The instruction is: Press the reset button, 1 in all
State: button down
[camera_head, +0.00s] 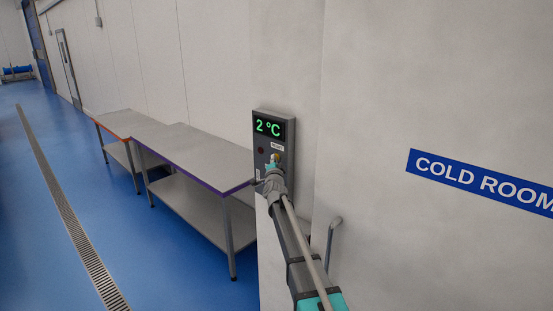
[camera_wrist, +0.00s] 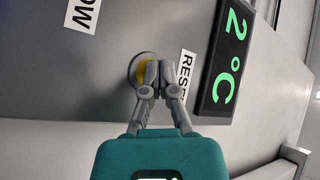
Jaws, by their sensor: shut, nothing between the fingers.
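A grey control panel (camera_head: 261,138) is mounted on the wall, with a green "2 °C" display (camera_head: 269,127). The reset button (camera_wrist: 142,72) is yellow inside a grey round collar, beside a white label reading "RESE". My gripper (camera_wrist: 160,72) is shut and empty, its fingertips in front of the button and covering its label-side part. In the head view my gripper (camera_head: 274,168) is at the panel below the small reset label (camera_head: 277,146). I cannot tell whether the fingertips touch the button.
A dark red round lamp (camera_head: 261,150) sits on the panel's left side. Metal tables (camera_head: 190,150) stand left of the panel along the wall. A blue "COLD ROOM" sign (camera_head: 480,182) is on the wall to the right. The blue floor (camera_head: 60,200) at left is clear, with a drain channel.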

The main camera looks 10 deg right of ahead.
jog(key=shift+s+a, duration=0.1)
jog(key=shift+s, duration=0.05)
jog(key=shift+s+a, duration=0.35)
jog(key=shift+a, duration=0.2)
jog(key=shift+a, duration=0.1)
dwell(0.4)
jog(key=shift+s+a, duration=0.75)
jog(key=shift+a, duration=0.25)
jog(key=shift+s+a, duration=0.75)
jog(key=shift+a, duration=0.2)
